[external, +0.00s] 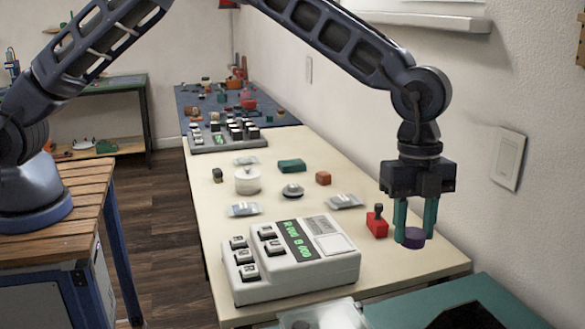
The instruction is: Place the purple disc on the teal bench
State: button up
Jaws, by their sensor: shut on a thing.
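The purple disc (413,238) is at the lower end of my gripper (414,232), between its two teal fingers. My gripper points straight down and is shut on the disc. The disc appears to be at or just above the cream table (425,262), near its right front corner; I cannot tell whether it touches. A teal bench surface (385,312) lies at the bottom right, in front of the cream table.
A red block with a dark knob (377,224) stands just left of my gripper. A white keypad device (290,262) stands further left. A black object (468,316) and a clear tray (335,314) are on the teal bench. The wall is close on the right.

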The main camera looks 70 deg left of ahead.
aim_at(399, 324)
notch_tip(399, 324, down, 18)
jog(key=shift+r, duration=0.2)
dwell(0.4)
jog(key=o, duration=1)
jog(key=shift+f, duration=0.1)
